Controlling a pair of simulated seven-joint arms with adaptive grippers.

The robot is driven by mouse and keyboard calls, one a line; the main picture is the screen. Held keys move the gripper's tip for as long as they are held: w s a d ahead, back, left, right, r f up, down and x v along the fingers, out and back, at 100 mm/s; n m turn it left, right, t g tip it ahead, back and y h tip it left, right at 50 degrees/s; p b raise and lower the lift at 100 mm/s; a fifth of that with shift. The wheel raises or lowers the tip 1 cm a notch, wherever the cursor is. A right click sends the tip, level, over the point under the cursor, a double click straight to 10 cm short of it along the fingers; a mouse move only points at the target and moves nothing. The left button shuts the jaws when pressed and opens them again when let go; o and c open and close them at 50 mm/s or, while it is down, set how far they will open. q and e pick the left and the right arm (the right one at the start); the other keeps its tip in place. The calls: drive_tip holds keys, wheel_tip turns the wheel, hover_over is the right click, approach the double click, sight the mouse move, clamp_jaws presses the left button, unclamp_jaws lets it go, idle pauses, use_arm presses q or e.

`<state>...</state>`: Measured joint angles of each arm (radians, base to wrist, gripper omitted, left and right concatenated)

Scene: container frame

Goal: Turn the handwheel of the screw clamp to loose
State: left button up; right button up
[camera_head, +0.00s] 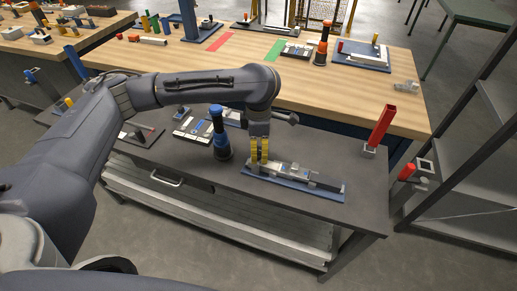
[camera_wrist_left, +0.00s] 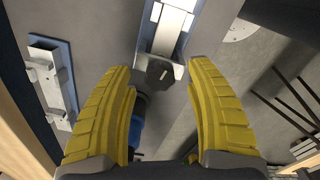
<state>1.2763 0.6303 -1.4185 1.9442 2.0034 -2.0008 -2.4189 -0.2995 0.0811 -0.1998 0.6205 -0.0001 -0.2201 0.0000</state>
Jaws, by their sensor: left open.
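The screw clamp (camera_head: 298,174) is a long grey and dark device lying on a blue base plate on the dark bench. In the left wrist view its light metal body (camera_wrist_left: 168,35) ends in a dark, faceted knob that looks like the handwheel (camera_wrist_left: 160,73). My left gripper (camera_head: 259,158) has yellow fingers pointing down at the left end of the clamp. In the left wrist view, the gripper (camera_wrist_left: 163,85) is open, with the knob between and slightly beyond the fingertips, and clear gaps on both sides. In the head view the fingers hide the handwheel. My right gripper is not in view.
A blue and black upright tool (camera_head: 218,138) stands close left of my left gripper. A red post (camera_head: 382,125) stands at the bench's right end. A wooden table (camera_head: 340,90) with several fixtures is behind. A dark shelf rack (camera_head: 470,175) is at right.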

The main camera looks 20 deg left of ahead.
use_arm(q)
drive_tip(key=shift+f, duration=0.3)
drive_tip(key=shift+c, duration=0.4)
clamp_jaws()
